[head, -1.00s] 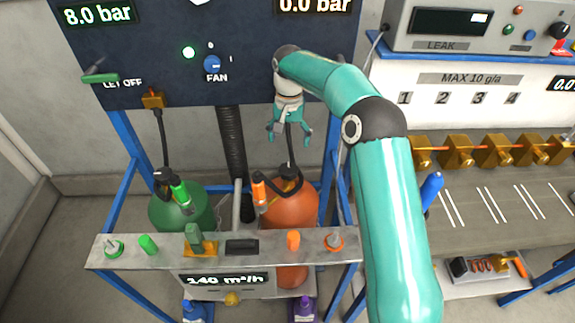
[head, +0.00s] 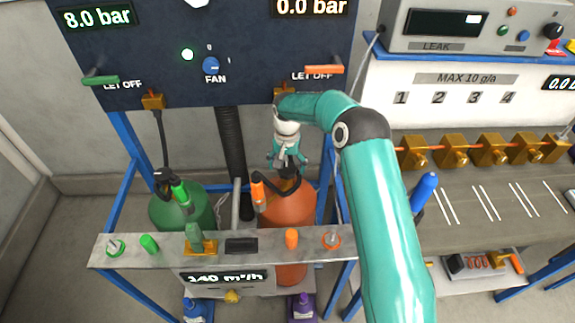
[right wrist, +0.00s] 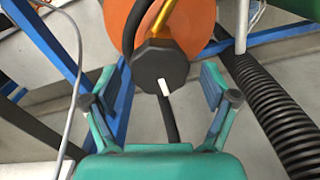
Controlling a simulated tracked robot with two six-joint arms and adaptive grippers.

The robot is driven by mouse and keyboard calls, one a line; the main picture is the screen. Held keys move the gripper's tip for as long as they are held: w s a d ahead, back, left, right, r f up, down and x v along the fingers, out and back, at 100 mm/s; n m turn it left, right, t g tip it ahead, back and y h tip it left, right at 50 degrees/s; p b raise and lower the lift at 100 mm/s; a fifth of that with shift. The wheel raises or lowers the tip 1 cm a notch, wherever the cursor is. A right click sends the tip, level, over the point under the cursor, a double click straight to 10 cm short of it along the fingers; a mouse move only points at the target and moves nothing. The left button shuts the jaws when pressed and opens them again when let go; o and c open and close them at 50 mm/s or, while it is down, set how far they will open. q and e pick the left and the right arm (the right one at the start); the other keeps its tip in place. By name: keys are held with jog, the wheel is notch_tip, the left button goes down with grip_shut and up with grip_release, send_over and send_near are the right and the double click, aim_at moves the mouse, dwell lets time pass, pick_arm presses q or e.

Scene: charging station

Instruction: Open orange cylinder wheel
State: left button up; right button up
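The orange cylinder (head: 290,210) stands in the blue frame, right of the green cylinder. My right gripper (head: 287,168) is just above its top, pointing down, and partly hides the wheel in the head view. In the right wrist view the wheel (right wrist: 158,62) is a dark, faceted knob with a white mark, in front of the orange cylinder (right wrist: 190,22). It lies between the open fingers of my right gripper (right wrist: 162,85), with gaps on both sides. I cannot tell how far the fingertips are from it in depth. My left gripper is not in view.
A green cylinder (head: 178,208) stands to the left. A grey shelf (head: 140,250) with small fittings crosses in front. A black corrugated hose (head: 231,150) runs beside the orange cylinder, and a panel (head: 140,50) with levers hangs above.

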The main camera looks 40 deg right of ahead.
jog(key=c, duration=1.1)
jog(key=shift+c, duration=0.2)
jog(key=shift+n, duration=0.3)
jog(key=n+b, duration=0.1)
jog(key=n, duration=0.1)
jog(key=shift+w+n+b, duration=0.1)
jog(key=shift+n+b, duration=0.2)
jog(key=n+b, duration=0.1)
jog(key=n, duration=0.3)
jog(key=shift+a, duration=0.15)
jog(key=n, duration=0.6)
jog(key=shift+r, duration=0.1)
jog(key=n, duration=0.4)
jog(key=shift+a+n, duration=0.1)
jog(key=shift+n, duration=0.2)
